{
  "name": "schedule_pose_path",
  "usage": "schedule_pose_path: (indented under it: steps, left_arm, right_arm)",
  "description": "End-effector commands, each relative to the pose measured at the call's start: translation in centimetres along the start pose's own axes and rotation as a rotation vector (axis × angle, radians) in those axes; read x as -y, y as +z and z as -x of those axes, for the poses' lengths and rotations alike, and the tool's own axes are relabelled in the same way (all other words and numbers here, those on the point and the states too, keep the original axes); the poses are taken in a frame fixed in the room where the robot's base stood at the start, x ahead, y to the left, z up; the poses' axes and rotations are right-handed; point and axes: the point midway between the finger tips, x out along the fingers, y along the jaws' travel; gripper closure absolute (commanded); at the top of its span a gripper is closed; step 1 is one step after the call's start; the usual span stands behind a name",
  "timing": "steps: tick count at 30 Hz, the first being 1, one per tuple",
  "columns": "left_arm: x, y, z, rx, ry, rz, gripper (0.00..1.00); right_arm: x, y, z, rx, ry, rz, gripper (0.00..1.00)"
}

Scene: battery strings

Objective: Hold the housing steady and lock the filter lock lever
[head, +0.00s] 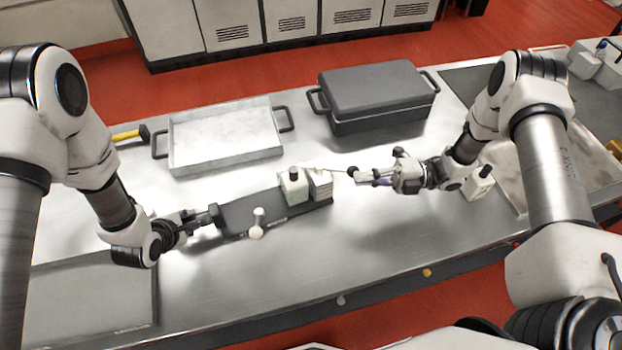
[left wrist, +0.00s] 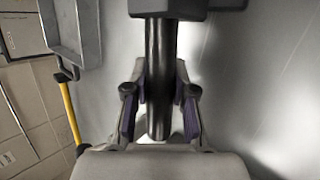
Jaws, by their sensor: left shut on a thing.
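The dark grey housing (head: 240,214) lies on the steel bench, long and low. My left gripper (head: 205,218) is shut on a dark round handle at its left end; in the left wrist view the handle (left wrist: 160,75) runs between the purple-padded fingers (left wrist: 160,112). A pale ball-ended lever (head: 257,222) stands at the housing's front side. A thin pale rod (head: 330,170) with a dark knob (head: 352,171) reaches right from the housing's right end. My right gripper (head: 368,179) is beside that knob; its jaw opening and any contact are unclear.
A pale block with a black cap (head: 294,187) and a pale ribbed block (head: 320,186) sit at the housing's right end. A shallow tray (head: 225,150) and a lidded dark box (head: 375,95) stand behind. Another black-capped pale block (head: 478,184) stands right. The front bench is mostly clear.

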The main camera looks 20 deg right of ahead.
Motion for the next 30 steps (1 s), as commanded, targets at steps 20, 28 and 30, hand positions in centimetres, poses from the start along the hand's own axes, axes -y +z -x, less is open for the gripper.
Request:
schedule_pose_path:
  steps: [20,28,30]
  left_arm:
    - [0.3,0.0,-0.1,-0.001,-0.006,-0.002,1.00]
    - [0.2,0.0,-0.1,-0.001,-0.005,-0.002,1.00]
    - [0.2,0.0,-0.1,-0.001,-0.004,-0.002,1.00]
  right_arm:
    - [-0.9,4.7,1.4,0.001,0.000,0.002,1.00]
    - [-1.0,5.0,1.4,0.002,0.000,0.001,1.00]
    - [-1.0,5.0,1.4,0.002,0.000,0.001,1.00]
